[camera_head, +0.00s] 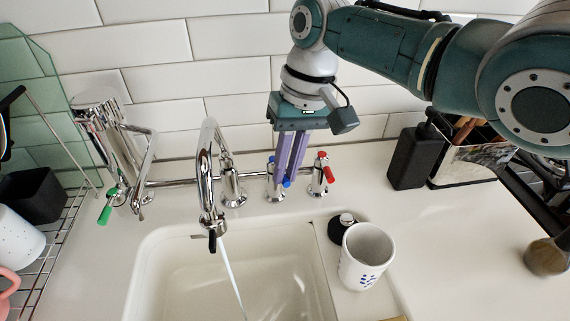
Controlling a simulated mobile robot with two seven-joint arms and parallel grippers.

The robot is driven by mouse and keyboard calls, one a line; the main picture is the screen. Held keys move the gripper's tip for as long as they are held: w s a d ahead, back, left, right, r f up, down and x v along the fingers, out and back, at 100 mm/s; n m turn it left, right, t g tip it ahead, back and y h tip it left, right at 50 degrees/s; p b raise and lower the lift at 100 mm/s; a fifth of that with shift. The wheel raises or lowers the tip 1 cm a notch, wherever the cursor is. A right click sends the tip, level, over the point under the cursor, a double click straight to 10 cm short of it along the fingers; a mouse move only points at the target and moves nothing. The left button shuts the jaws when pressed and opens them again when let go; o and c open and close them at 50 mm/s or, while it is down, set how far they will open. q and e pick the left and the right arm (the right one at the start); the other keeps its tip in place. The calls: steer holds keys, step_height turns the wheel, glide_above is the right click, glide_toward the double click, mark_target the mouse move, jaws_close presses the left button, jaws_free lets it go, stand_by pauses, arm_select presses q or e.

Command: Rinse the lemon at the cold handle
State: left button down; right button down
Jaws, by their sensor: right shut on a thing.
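The tap (207,170) is chrome with a curved spout over the white sink (240,270), and a thin stream of water runs from it into the basin. The cold handle (271,165) has blue marks and stands right of the spout, behind the sink. My right gripper (287,181) reaches down from above, its purple fingers shut on the cold handle and partly hiding it. I see no lemon that I can make out. My left gripper is not in view.
The red-marked handle (321,172) stands close right of my gripper. A white cup (366,255) and a dark bottle (341,226) stand right of the sink. A dish rack (55,245) is at left. The counter (450,225) at right is mostly clear.

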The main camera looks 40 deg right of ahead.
arm_select(q)
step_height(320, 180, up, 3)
steer(key=p, duration=0.3)
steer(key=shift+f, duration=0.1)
arm_select(e)
steer(key=shift+a+r+m, duration=0.3)
steer(key=shift+a+m, duration=0.1)
steer(key=shift+m, duration=0.5)
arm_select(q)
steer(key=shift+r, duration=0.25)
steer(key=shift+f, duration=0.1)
arm_select(e)
steer(key=shift+w+a+f+m, duration=0.2)
steer(key=shift+f+m, duration=0.1)
steer(key=shift+m, duration=0.2)
steer(key=c, duration=0.9)
jaws_free()
